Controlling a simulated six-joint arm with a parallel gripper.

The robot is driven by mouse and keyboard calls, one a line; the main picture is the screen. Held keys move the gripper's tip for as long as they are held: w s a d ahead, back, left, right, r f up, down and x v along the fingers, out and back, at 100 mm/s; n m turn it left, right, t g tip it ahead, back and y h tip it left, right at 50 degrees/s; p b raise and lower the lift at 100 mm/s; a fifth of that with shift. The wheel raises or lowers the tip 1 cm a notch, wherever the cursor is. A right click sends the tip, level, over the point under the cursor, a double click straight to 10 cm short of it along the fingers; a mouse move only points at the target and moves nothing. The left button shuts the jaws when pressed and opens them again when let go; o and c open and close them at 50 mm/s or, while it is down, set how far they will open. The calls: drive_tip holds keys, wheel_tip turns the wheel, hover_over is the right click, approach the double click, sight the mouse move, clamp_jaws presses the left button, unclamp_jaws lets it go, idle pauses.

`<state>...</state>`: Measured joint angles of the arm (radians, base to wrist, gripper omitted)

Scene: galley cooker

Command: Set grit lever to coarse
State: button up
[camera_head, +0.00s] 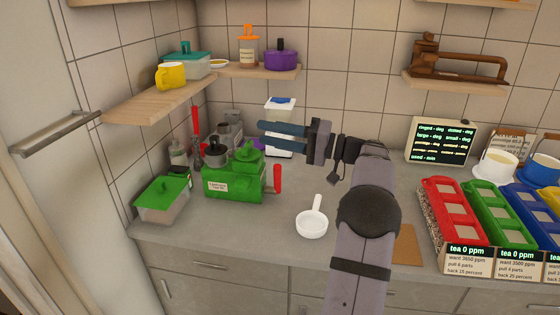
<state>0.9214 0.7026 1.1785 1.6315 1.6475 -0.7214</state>
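A green machine (232,183) stands on the left part of the counter, with a dark cup-shaped part on top and a small white label on its front. A red lever (278,179) stands upright at its right side. Another red upright handle (196,121) shows behind the machine at the left. I cannot tell which is the grit lever, and no coarse mark is readable. My gripper (261,135) points left, above and behind the green machine in the picture. Its two blue-grey fingers are apart with nothing seen between them. It appears clear of both red handles.
A white ladle-like scoop (312,222) lies on the counter in front. A green-lidded box (163,199) is at the left. A white container (281,112) stands behind my gripper. Red (455,211) and green (500,215) bins stand at right. A wooden shelf (150,104) overhangs at left.

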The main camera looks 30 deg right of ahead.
sight(277, 166)
drive_tip(key=w+a+r+n+g+y+p, duration=0.1)
drive_tip(key=a+r+n+g+p, duration=0.15)
drive_tip(key=a+r+p, duration=0.55)
drive_tip(key=w+a+r+n+g+y+p, duration=0.2)
drive_tip(key=a+r+g+p, duration=0.25)
drive_tip(key=a, duration=0.55)
drive_tip(key=s+a+f+g+h+p, duration=0.2)
drive_tip(key=a+f+h+p, duration=0.1)
drive_tip(key=a+f+p, duration=0.15)
drive_tip(key=s+d+f+m+g+h, duration=0.2)
drive_tip(key=s+d+f+g+h, duration=0.15)
drive_tip(key=d+f+h, duration=0.75)
drive_tip(key=d+f+m+h, duration=0.1)
drive_tip(key=d, duration=0.3)
drive_tip(key=w+d+f+m+t+h, duration=0.1)
drive_tip(key=d, duration=0.3)
drive_tip(key=d+f+m+h, duration=0.1)
drive_tip(key=d+f, duration=0.1)
drive_tip(key=d, duration=0.2)
drive_tip(key=shift+w+d+f+t+h, duration=0.1)
drive_tip(key=shift+w+d+t+h, duration=0.15)
drive_tip(key=shift+d+h, duration=0.1)
drive_tip(key=shift+m, duration=0.55)
